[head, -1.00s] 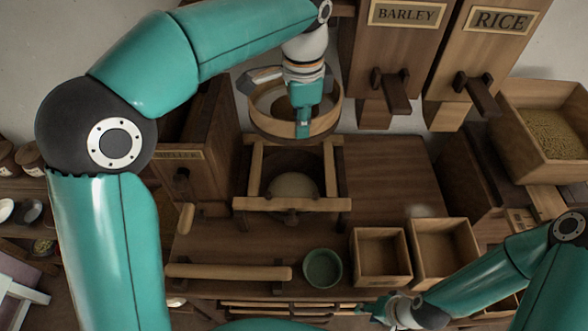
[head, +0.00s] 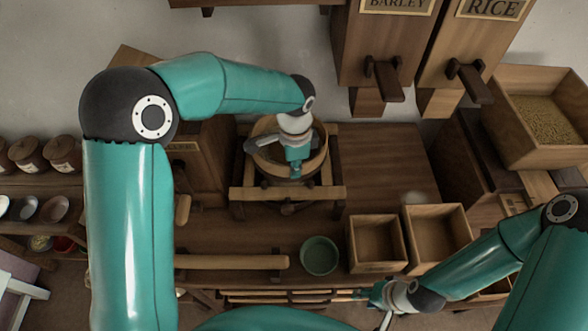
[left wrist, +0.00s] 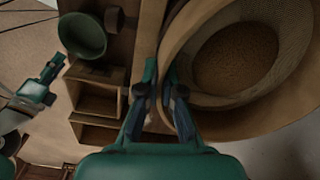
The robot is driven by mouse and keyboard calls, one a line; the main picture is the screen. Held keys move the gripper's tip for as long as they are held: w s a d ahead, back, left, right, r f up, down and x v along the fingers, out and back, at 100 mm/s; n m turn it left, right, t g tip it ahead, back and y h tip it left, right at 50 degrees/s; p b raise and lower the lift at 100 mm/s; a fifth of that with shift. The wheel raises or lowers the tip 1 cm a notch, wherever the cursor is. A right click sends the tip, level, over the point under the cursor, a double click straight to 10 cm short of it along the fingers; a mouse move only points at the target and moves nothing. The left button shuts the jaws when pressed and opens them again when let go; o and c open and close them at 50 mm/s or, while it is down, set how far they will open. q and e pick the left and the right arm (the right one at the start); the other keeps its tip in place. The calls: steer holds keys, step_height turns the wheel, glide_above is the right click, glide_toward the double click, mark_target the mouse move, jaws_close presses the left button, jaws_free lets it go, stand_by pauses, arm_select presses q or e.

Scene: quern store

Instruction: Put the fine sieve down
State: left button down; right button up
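The fine sieve (head: 262,163) is a round wooden hoop, seen over the wooden frame (head: 238,192) on the bench. The left wrist view shows the sieve (left wrist: 290,118) close up, with brown grainy material inside. My left gripper (head: 293,172) is shut on the sieve's near rim, one finger on each side of the wall in the left wrist view (left wrist: 163,92). I cannot tell whether the sieve touches the frame. My right gripper (head: 366,300) is low at the bench's front edge, apart from the sieve; its finger opening is unclear.
A green bowl (head: 320,256) and two empty wooden boxes (head: 377,266) (head: 438,256) stand at the front of the bench. A wooden roller (head: 230,262) lies left of the bowl. Barley (head: 392,35) and rice (head: 487,40) hoppers hang behind. A grain box (head: 500,125) is at right.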

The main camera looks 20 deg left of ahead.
arm_select(q)
steer(key=shift+f, duration=0.9)
steer(key=c, duration=1.3)
jaws_free()
steer(key=shift+f, duration=0.2)
steer(key=r+b, duration=0.1)
steer(key=r, duration=0.4)
steer(key=shift+w+d+b, duration=0.1)
steer(key=shift+d+b, duration=0.1)
steer(key=shift+b, duration=0.2)
step_height(320, 180, up, 12)
